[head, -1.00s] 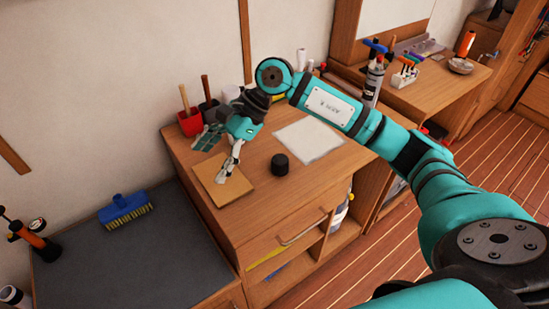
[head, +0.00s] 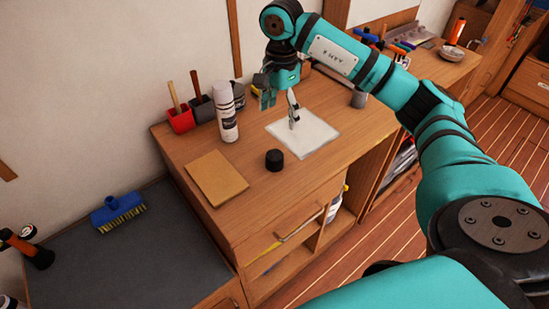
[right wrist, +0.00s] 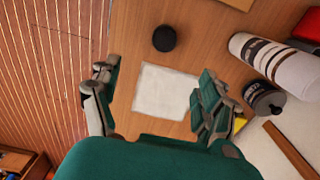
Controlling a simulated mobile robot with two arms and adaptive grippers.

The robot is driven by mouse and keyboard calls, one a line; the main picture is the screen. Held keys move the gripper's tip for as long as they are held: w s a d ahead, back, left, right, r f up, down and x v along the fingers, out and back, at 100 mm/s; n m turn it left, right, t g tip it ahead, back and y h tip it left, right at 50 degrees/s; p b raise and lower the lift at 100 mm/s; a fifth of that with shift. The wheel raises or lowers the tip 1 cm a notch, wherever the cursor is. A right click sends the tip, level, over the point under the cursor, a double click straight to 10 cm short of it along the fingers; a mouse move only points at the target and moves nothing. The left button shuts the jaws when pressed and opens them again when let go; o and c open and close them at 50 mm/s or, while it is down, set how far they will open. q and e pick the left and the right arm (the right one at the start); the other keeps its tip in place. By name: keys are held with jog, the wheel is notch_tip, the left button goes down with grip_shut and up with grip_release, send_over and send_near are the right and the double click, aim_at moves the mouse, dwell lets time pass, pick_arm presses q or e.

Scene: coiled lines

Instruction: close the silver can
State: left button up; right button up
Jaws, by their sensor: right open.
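A tall pale silver-white can (head: 226,112) with dark print stands upright at the back of the wooden worktop; in the right wrist view it (right wrist: 277,62) lies along the right side. A short black cap (head: 274,160) rests by itself on the worktop, apart from the can; it also shows in the right wrist view (right wrist: 164,38). My right gripper (head: 281,109) is open and empty above the white sheet, to the right of the can; its spread fingers flank the sheet in the right wrist view (right wrist: 153,88). My left gripper is out of view.
A brown board (head: 216,178) and the white sheet (head: 311,136) lie on the worktop. Red (head: 180,120) and dark (head: 203,111) holders with handles stand left of the can. A blue brush (head: 118,212) lies on the lower grey surface. Bare wood surrounds the cap.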

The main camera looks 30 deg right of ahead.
jog(key=p, duration=0.2)
send_near(277, 153)
jog(key=f, duration=0.5)
jog(key=shift+s+d+f, duration=0.15)
jog(key=shift+s+f, duration=0.05)
jog(key=shift+s, duration=0.15)
jog(key=shift+f+p, duration=0.2)
jog(key=shift+p, duration=0.2)
jog(key=f, duration=0.1)
jog(key=f+p, duration=0.1)
jog(key=f, duration=0.1)
jog(key=shift+w+a+f+p, duration=0.25)
jog(key=shift+w+f+p, duration=0.05)
jog(key=shift+p, duration=0.05)
jog(key=shift+f, duration=0.55)
jog(key=shift+c, duration=0.4)
jog(key=c, duration=0.8)
